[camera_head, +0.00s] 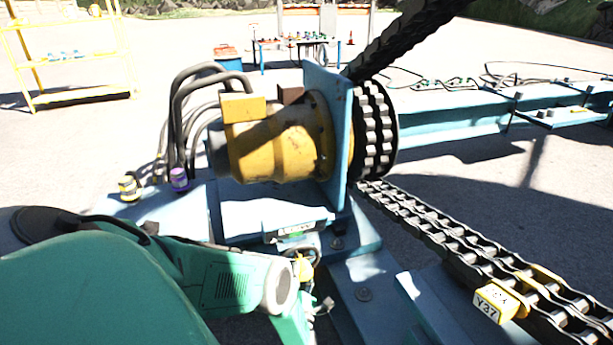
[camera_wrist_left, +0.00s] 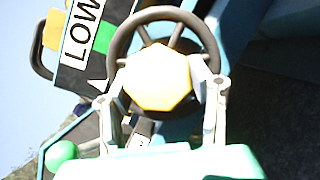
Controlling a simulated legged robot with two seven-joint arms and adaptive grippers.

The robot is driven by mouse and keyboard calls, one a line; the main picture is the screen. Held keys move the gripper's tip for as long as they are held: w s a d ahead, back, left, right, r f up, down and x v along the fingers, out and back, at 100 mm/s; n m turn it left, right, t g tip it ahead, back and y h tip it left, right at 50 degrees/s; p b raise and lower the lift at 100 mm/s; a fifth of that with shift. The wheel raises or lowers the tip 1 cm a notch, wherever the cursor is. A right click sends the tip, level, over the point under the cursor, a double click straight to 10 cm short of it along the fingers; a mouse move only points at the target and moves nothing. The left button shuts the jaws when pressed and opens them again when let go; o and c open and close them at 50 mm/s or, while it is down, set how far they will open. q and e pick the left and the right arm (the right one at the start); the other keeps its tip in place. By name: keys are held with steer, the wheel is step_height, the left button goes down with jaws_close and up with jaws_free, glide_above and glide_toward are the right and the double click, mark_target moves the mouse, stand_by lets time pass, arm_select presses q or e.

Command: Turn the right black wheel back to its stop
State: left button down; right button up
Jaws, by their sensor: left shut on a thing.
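The black wheel (camera_wrist_left: 122,38) is a spoked handwheel with a bright yellow hub (camera_wrist_left: 155,78), large in the left wrist view. My left gripper (camera_wrist_left: 160,92) has one finger on each side of the hub, across the lower part of the wheel, and is shut on it. In the camera_head view my green left arm comes in from the lower left and ends by a small panel (camera_head: 297,229) below the yellow motor. The wheel is mostly hidden there. A plate marked LOW (camera_wrist_left: 82,33) sits beside the wheel. My right gripper is not in view.
A yellow motor (camera_head: 275,140) on a blue upright plate (camera_head: 327,130) drives a black chain (camera_head: 430,222). Black hoses (camera_head: 180,115) curve down at its left. A blue beam (camera_head: 460,115) runs to the right. A yellow rack (camera_head: 75,97) stands far left on open ground.

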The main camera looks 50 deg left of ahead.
arm_select(q)
steer(key=shift+s+f+n, duration=0.1)
steer(key=shift+f+n, duration=0.1)
steer(key=shift+n, duration=0.2)
steer(key=c, duration=0.7)
jaws_free()
steer(key=shift+c, duration=0.2)
steer(key=v, duration=1.2)
steer(key=shift+f, duration=0.2)
